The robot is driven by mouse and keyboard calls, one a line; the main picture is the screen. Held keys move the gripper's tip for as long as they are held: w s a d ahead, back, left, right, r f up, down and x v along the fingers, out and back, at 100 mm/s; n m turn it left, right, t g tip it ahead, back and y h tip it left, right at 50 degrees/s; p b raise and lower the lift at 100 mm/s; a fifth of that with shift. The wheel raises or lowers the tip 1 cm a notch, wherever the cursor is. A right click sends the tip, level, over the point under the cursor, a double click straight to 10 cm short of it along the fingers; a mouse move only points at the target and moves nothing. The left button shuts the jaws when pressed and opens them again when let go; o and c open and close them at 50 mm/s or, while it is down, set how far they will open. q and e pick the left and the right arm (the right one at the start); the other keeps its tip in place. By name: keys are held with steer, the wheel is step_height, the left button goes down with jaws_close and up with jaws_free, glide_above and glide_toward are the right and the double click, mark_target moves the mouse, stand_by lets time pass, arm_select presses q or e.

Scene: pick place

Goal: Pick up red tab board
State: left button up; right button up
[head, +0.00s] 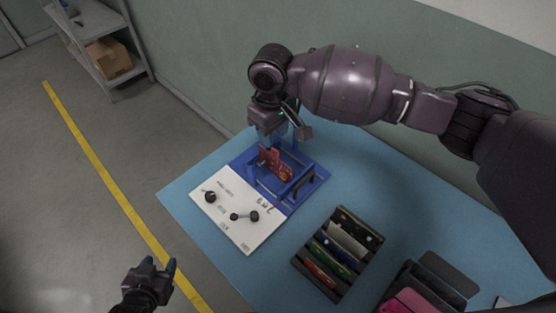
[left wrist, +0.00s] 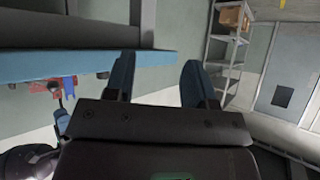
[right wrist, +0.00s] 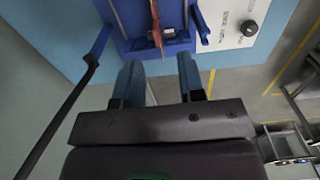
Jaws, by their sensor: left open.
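A red tab board (head: 276,165) stands upright in a blue fixture (head: 312,183) on the table, and it also shows edge-on in the right wrist view (right wrist: 156,25). My right gripper (head: 268,138) is above the fixture, close to the board. In the right wrist view its fingers (right wrist: 160,80) are apart, with the board beyond the gap between them; I see no grip on it. My left gripper (head: 160,268) is open and empty at the lower left, off the table, and its spread fingers show in the left wrist view (left wrist: 157,80).
A white panel (head: 238,228) with black knobs adjoins the fixture. A dark slotted rack (head: 347,285) with several coloured boards, one red, stands nearer on the blue table (head: 395,180). Dark and pink items (head: 410,298) lie at lower right. A wall is behind; a shelf (head: 105,65) stands far left.

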mark_target(274, 156)
steer(key=shift+w+d+f+b, duration=0.15)
steer(key=shift+f+b, duration=0.35)
steer(key=shift+f, duration=2.05)
steer(key=shift+w+a+f+b, duration=0.1)
steer(key=shift+f+b, duration=0.4)
steer(key=shift+f, duration=2)
steer(key=shift+r, duration=0.1)
jaws_close()
